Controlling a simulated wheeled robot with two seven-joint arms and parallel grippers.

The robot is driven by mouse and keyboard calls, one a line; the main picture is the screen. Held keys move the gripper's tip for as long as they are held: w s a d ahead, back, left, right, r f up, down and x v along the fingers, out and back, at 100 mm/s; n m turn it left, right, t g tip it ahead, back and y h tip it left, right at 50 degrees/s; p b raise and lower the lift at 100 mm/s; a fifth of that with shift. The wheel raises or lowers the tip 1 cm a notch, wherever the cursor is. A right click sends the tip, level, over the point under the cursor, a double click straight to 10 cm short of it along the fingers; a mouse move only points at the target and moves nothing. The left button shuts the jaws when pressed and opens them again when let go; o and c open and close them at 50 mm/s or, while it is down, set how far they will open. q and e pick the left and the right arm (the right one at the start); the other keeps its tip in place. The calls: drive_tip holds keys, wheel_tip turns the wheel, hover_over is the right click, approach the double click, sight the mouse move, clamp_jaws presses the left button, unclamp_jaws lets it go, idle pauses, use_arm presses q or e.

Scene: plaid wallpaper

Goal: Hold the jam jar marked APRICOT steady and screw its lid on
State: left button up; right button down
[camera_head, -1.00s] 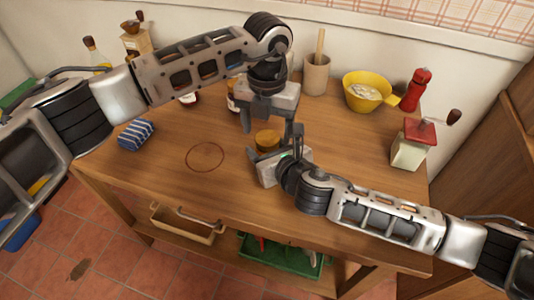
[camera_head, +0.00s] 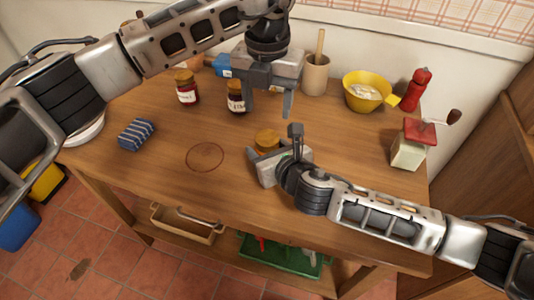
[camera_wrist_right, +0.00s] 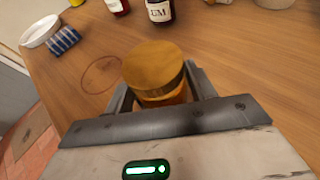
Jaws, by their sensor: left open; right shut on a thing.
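A jar with amber contents (camera_wrist_right: 178,98) stands on the table, held between the fingers of my right gripper (camera_head: 275,148). A gold lid (camera_head: 267,138) sits on top of it and looks level in the right wrist view (camera_wrist_right: 152,66). I cannot tell how tight it is. No label shows on this jar; the gripper hides most of its body in the head view. My left gripper (camera_head: 269,102) is open and empty, above and behind the jar, apart from the lid, with its fingers pointing down.
Two dark red jars with labels (camera_head: 187,90) (camera_head: 236,98) stand behind, left of my left gripper. A blue striped cloth (camera_head: 136,134) lies at left. A yellow bowl (camera_head: 367,92), red mill (camera_head: 415,90) and coffee grinder (camera_head: 409,150) stand at right. The table around a ring mark (camera_head: 205,157) is clear.

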sight(267, 138)
use_arm(q)
drive_tip(key=shift+f, duration=0.15)
drive_tip(key=shift+f, duration=3.95)
drive_tip(key=c, duration=0.8)
drive_tip(key=o, duration=1)
drive_tip(key=shift+o, duration=0.2)
drive_tip(key=shift+r, duration=0.1)
drive_tip(key=shift+r, duration=2.25)
drive_tip(key=o, duration=0.6)
drive_tip(key=shift+c, duration=0.2)
